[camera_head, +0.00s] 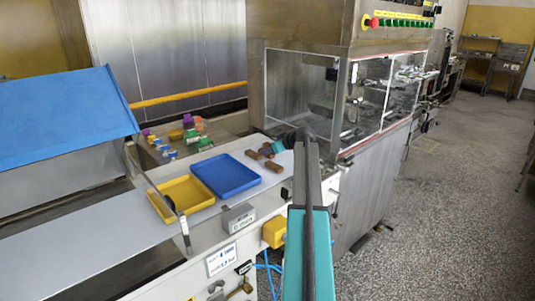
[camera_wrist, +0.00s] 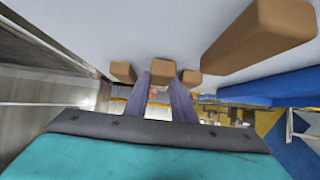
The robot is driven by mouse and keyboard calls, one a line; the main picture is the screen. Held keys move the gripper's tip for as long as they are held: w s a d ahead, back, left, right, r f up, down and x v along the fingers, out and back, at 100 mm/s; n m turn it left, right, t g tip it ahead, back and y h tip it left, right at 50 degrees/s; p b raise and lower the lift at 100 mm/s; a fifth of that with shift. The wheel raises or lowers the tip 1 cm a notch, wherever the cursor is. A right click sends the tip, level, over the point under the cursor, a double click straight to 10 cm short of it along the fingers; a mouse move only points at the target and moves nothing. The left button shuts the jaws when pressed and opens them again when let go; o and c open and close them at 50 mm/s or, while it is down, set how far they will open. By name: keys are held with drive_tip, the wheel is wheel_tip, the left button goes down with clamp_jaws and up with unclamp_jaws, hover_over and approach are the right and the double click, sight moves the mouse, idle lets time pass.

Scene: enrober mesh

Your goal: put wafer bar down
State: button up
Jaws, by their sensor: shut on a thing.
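My gripper (camera_head: 276,146) is low over the white belt, just right of the loose brown bars. In the wrist view its two purple-grey fingers (camera_wrist: 162,92) are shut on a brown wafer bar (camera_wrist: 161,71), whose end shows between the tips. One loose bar (camera_wrist: 122,71) is close to the left of the fingers, another (camera_wrist: 190,78) close to the right. A large, nearer bar (camera_wrist: 262,38) is at the upper right. In the head view loose bars (camera_head: 252,154) lie beside the blue tray; the held bar is not clearly visible there. Whether it touches the belt I cannot tell.
A blue tray (camera_head: 225,176) and a yellow tray (camera_head: 181,198) sit on the belt left of the bars. The glass-sided machine (camera_head: 300,90) stands behind and right of my gripper. Bare belt (camera_head: 90,235) extends to the left. Small coloured items (camera_head: 188,134) lie behind.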

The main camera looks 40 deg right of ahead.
drive_tip(key=shift+r+b, duration=0.5)
drive_tip(key=shift+r, duration=1.05)
drive_tip(key=s+a+b, duration=0.1)
drive_tip(key=s+a, duration=0.1)
drive_tip(key=s, duration=0.3)
drive_tip(key=s+a+r+b, duration=0.1)
drive_tip(key=s+a, duration=0.1)
drive_tip(key=s, duration=0.3)
drive_tip(key=s+a+b, duration=0.1)
drive_tip(key=s, duration=0.4)
drive_tip(key=shift+a+r, duration=0.35)
drive_tip(key=shift+a, duration=0.05)
drive_tip(key=shift+w, duration=0.1)
